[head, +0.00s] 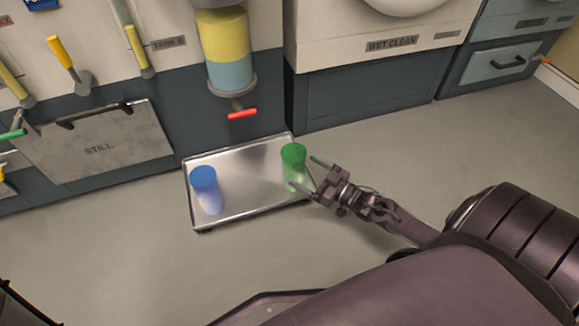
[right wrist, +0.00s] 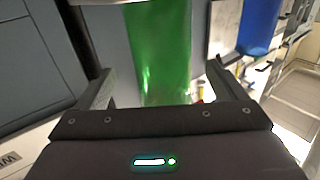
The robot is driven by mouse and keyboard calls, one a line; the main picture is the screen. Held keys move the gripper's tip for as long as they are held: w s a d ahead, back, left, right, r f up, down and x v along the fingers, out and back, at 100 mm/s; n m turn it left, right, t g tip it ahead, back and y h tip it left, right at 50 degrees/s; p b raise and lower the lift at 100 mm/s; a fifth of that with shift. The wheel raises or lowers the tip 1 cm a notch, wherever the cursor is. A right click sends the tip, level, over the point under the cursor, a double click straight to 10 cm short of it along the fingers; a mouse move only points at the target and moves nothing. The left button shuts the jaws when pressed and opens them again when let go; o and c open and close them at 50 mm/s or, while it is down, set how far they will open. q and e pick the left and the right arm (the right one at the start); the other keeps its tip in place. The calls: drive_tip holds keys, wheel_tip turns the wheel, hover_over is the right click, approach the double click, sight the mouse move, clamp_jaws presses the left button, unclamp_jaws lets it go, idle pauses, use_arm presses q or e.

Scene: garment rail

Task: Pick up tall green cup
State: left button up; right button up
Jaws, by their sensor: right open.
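The tall green cup (head: 294,165) stands upright near the right end of a metal tray (head: 248,184). Its upper part is solid green and its lower part looks clear in the head view. My right gripper (head: 313,176) is open beside the cup, with its fingers reaching toward it from the right. In the right wrist view the green cup (right wrist: 160,55) stands between the two open fingers (right wrist: 160,85), and I cannot tell whether they touch it. My left gripper is not in view.
A blue cup (head: 206,188) stands at the left end of the tray, and it shows at the upper right of the wrist view (right wrist: 259,25). A dispenser (head: 226,50) with a red handle (head: 243,114) hangs behind the tray. Grey floor (head: 120,245) lies clear in front.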

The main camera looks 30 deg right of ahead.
sight(291, 163)
drive_tip(key=shift+b+x, duration=0.55)
drive_tip(key=shift+x, duration=0.45)
drive_tip(key=b+x, duration=0.3)
drive_tip(key=x, duration=0.1)
drive_tip(key=shift+a+r, duration=0.15)
drive_tip(key=shift+a, duration=0.05)
drive_tip(key=shift+w+r, duration=0.1)
drive_tip(key=shift+w, duration=0.05)
drive_tip(key=shift+r, duration=0.1)
drive_tip(key=shift+c, duration=0.4)
drive_tip(key=c, duration=1)
